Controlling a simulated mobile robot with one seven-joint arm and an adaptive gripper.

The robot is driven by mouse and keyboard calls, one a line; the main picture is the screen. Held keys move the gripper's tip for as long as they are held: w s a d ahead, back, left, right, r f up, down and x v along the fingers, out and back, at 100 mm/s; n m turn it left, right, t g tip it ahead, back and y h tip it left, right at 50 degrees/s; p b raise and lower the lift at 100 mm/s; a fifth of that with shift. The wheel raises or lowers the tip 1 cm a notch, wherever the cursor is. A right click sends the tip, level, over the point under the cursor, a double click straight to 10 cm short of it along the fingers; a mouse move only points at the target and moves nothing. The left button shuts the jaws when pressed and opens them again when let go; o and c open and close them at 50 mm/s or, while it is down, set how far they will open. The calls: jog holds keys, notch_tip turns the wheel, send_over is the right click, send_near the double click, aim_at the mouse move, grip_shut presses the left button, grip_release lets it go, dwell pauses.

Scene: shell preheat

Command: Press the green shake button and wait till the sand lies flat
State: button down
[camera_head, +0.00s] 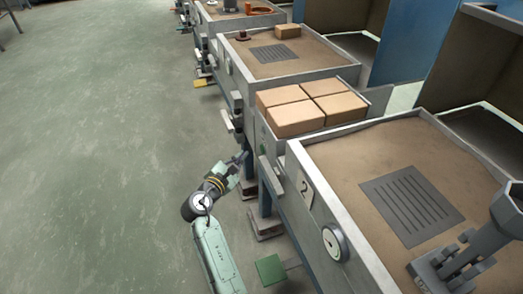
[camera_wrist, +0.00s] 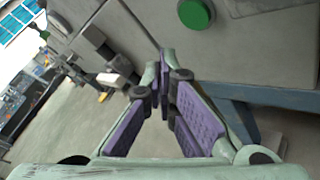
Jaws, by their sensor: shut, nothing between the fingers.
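The round green button (camera_wrist: 195,13) sits on a grey panel at the top of the wrist view, cut slightly by the frame edge. My gripper (camera_wrist: 160,72) is shut and empty, with its purple-padded fingertips below and left of the button and apart from it in the picture. In the head view my gripper (camera_head: 240,158) is low beside the row of sand boxes. The sand (camera_head: 345,155) in the near box marked 2 looks mostly even, with slight unevenness along its far edge. A dark slotted plate (camera_head: 411,208) lies on it.
Several tan blocks (camera_head: 312,105) stand on a shelf beyond the near box. Another sand box (camera_head: 275,45) stands farther back. A green square plate (camera_head: 270,269) is low by the near box, and a grey metal fixture (camera_head: 478,240) is at right. The floor (camera_head: 95,150) at left is clear.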

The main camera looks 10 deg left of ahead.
jog(key=shift+w+d+p, duration=0.3)
jog(key=shift+w+d, duration=0.15)
jog(key=shift+d, duration=0.25)
jog(key=shift+w+d+p, duration=0.3)
jog(key=shift+w+d, duration=0.15)
jog(key=shift+d, duration=0.2)
dwell(0.5)
jog(key=shift+w+d+p, duration=0.25)
jog(key=shift+d+p, duration=0.1)
jog(key=shift+p, duration=0.05)
jog(key=shift+w+d, duration=0.25)
jog(key=shift+d, duration=0.15)
dwell(0.8)
jog(key=shift+a+p, duration=0.1)
jog(key=shift+p, duration=0.2)
jog(key=shift+s+a, duration=0.5)
jog(key=shift+a, duration=0.15)
jog(key=shift+s+a, duration=0.7)
jog(key=shift+a, duration=0.35)
jog(key=shift+s+a, duration=0.7)
jog(key=shift+a, duration=0.35)
